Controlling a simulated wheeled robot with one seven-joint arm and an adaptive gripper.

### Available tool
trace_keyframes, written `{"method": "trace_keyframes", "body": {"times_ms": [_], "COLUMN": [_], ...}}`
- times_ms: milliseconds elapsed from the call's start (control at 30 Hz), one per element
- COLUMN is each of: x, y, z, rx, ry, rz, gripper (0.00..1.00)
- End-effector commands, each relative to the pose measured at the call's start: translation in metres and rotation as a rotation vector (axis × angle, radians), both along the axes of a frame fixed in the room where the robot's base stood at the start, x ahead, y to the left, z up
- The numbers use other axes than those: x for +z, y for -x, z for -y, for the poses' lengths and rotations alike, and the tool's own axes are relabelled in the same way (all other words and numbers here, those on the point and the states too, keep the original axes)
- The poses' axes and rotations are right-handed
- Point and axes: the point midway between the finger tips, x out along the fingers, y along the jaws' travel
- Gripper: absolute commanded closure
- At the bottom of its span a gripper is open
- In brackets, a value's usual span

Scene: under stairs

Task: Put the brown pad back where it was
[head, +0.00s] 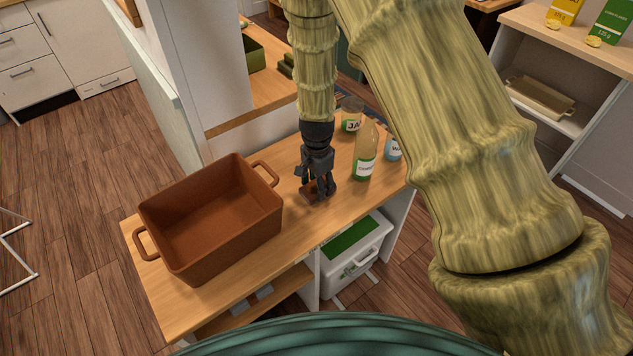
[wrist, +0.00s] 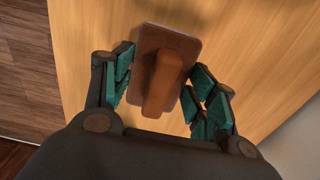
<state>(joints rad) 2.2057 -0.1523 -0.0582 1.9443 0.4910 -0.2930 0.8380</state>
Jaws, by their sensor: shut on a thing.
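The brown pad (wrist: 181,55) is a flat rounded rectangle with a raised brown grip block, seen from above in the wrist view. My gripper (wrist: 163,85) has its green-padded fingers on both sides of the pad and is shut on it. In the head view my gripper (head: 318,186) points down over the wooden counter (head: 300,232), and only a bit of the pad (head: 310,194) shows beneath the fingers. The pad is at or just above the counter top; I cannot tell whether it touches.
A large brown baking dish (head: 215,215) stands left of my gripper. A labelled bottle (head: 366,150), a jar (head: 351,114) and a blue-white container (head: 393,148) stand close on the right. The counter's front strip is clear.

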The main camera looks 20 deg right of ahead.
Motion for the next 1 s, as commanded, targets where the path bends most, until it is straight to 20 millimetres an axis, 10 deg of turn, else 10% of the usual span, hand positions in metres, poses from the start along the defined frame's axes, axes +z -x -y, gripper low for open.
{"method": "trace_keyframes", "body": {"times_ms": [367, 400, 500, 1000], "x": [-0.0037, -0.0041, -0.0037, 0.0035], "y": [0.0000, 0.0000, -0.0001, -0.0008], "z": [0.0000, 0.0000, 0.0000, -0.0001], "rx": [0.000, 0.000, 0.000, 0.000], "ry": [0.000, 0.000, 0.000, 0.000], "rz": [0.000, 0.001, 0.001, 0.002], "gripper": [0.71, 0.41, 0.23, 0.21]}}
